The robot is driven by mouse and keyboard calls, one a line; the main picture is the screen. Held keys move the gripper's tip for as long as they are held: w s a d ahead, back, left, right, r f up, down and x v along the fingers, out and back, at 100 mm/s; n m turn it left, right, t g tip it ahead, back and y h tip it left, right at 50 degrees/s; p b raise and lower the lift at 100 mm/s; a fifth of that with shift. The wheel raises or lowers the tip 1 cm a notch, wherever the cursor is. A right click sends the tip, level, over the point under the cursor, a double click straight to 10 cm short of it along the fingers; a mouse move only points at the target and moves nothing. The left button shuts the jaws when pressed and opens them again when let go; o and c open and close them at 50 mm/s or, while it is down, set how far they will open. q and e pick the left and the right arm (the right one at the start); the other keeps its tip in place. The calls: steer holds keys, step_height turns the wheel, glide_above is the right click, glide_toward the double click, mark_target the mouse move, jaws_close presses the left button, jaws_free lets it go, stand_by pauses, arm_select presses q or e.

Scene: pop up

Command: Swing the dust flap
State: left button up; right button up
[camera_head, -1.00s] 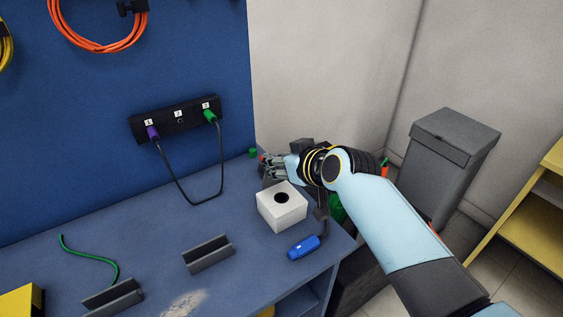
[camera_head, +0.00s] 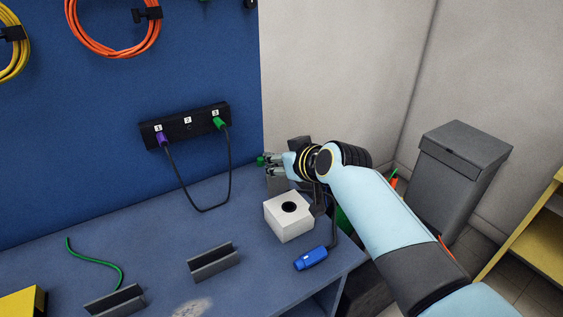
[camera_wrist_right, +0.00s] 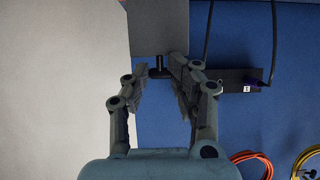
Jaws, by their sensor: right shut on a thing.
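My right gripper (camera_head: 268,168) is at the bench's back right corner, behind the white box (camera_head: 289,214). In the right wrist view its fingers (camera_wrist_right: 160,78) close around a small dark piece (camera_wrist_right: 158,68) at the edge of a flat grey panel (camera_wrist_right: 158,28). I cannot tell whether this panel is the dust flap. A small green thing (camera_head: 261,161) shows at the fingertips in the head view. The black socket strip (camera_head: 187,126) on the blue wall has a purple plug in 1 and a green plug in 3. My left gripper is out of view.
A blue connector (camera_head: 311,258) with a dark cable lies by the bench's right edge. A grey channel bracket (camera_head: 213,262) and a green cable (camera_head: 98,259) lie left of it. A grey bin (camera_head: 455,180) stands beyond the bench. The bench below the strip is mostly clear.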

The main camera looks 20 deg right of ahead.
steer(key=shift+b+x, duration=0.5)
steer(key=shift+x, duration=0.4)
steer(key=shift+w+a, duration=0.1)
steer(key=shift+w, duration=0.2)
steer(key=shift+f, duration=0.15)
steer(key=b+x, duration=0.2)
steer(key=x, duration=0.1)
steer(key=shift+b, duration=0.4)
